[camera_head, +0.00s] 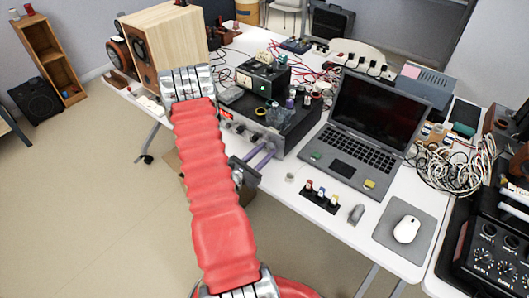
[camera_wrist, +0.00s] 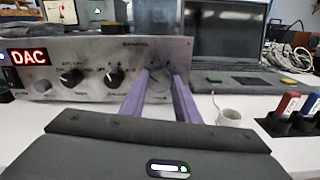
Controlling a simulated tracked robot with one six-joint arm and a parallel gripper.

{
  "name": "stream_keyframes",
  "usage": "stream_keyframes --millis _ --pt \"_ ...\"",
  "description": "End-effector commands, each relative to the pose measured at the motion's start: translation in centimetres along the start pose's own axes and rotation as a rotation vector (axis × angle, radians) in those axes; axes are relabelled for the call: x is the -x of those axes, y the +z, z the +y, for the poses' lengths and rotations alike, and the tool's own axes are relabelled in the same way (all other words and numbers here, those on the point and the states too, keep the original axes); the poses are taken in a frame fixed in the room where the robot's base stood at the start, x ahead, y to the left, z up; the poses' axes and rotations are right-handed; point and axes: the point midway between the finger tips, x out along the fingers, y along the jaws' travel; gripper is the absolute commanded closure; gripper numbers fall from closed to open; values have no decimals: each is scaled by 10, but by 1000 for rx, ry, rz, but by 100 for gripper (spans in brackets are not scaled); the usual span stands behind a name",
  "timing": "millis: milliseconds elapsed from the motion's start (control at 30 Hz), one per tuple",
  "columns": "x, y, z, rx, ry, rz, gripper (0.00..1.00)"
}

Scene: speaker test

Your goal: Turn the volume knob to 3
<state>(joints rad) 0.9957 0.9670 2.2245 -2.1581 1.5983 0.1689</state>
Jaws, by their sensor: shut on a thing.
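The amplifier (camera_wrist: 60,52) has a silver front panel with a lit red "DAC" display (camera_wrist: 28,57) and several knobs. The large round silver volume knob (camera_wrist: 159,79) sits at the right of the panel; its number marks and pointer are too small to read. My gripper (camera_wrist: 160,76) has two purple fingers, one on each side of this knob, shut on it. In the head view my gripper (camera_head: 268,150) reaches the amplifier's front (camera_head: 262,139) from the left, and the knob is hidden there.
An open laptop (camera_head: 365,125) stands right of the amplifier. A wooden speaker (camera_head: 165,45) stands at the back left.

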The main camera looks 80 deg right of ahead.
Motion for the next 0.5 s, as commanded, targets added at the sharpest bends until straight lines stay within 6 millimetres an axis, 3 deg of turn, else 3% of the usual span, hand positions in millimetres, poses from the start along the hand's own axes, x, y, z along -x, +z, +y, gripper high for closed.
stream_keyframes --millis 167,200,433,500 --pt "0 0 0 1 1 0 94" --pt "0 0 0 1 1 0 69" --pt "0 0 0 1 1 0 53" --pt "0 0 0 1 1 0 52"
